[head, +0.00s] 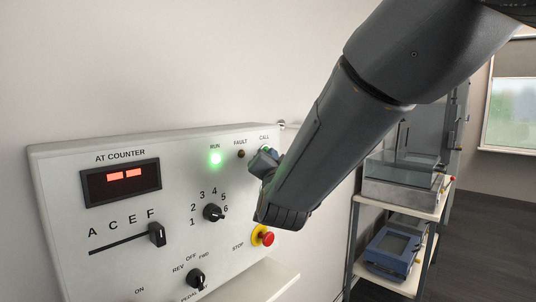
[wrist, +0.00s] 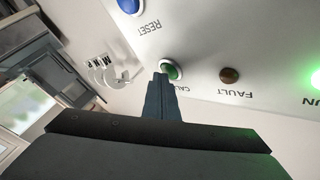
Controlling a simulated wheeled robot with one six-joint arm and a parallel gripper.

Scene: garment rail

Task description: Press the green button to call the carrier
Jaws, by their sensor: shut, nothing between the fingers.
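The green CALL button (wrist: 171,70) sits in a pale ring on the control panel (head: 120,265). In the head view only a small green part of it (head: 265,149) shows, above my gripper (head: 263,161). My gripper is shut and empty. In the wrist view its closed fingertips (wrist: 160,82) are right at the button and cover part of its edge. I cannot tell whether they touch it.
A lit green RUN lamp (head: 215,157) and a dark FAULT lamp (head: 241,154) are left of CALL. The red STOP button (head: 266,238) is below. A blue RESET button (wrist: 130,5) shows in the wrist view. A shelf rack (head: 402,194) stands at right.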

